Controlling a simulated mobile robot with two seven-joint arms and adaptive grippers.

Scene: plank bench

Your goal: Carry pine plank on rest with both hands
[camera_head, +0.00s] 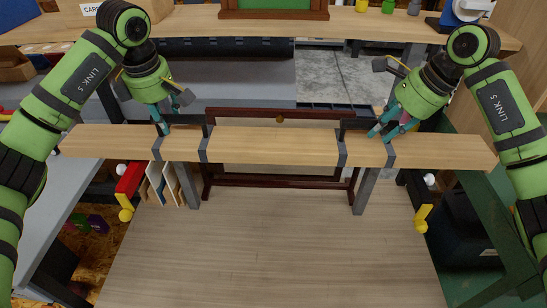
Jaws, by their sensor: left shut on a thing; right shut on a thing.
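The pine plank (270,148) is long and pale and lies level across the middle of the head view. It spans the rest, whose grey left post (189,186) and grey right post (365,190) show below the plank; grey edges cross the plank near each post. I cannot tell whether the plank touches the rest or is just above it. My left gripper (161,129) is shut on the plank left of the middle, from the far edge. My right gripper (384,130) is shut on it right of the middle. The fingertips are partly hidden.
A wooden bench top (270,250) is clear in front of the plank. A dark brown frame (280,181) stands behind it. A red block (130,178) and upright boards (163,183) are at left, yellow knobs (421,220) at the sides. A shelf (190,22) runs along the back.

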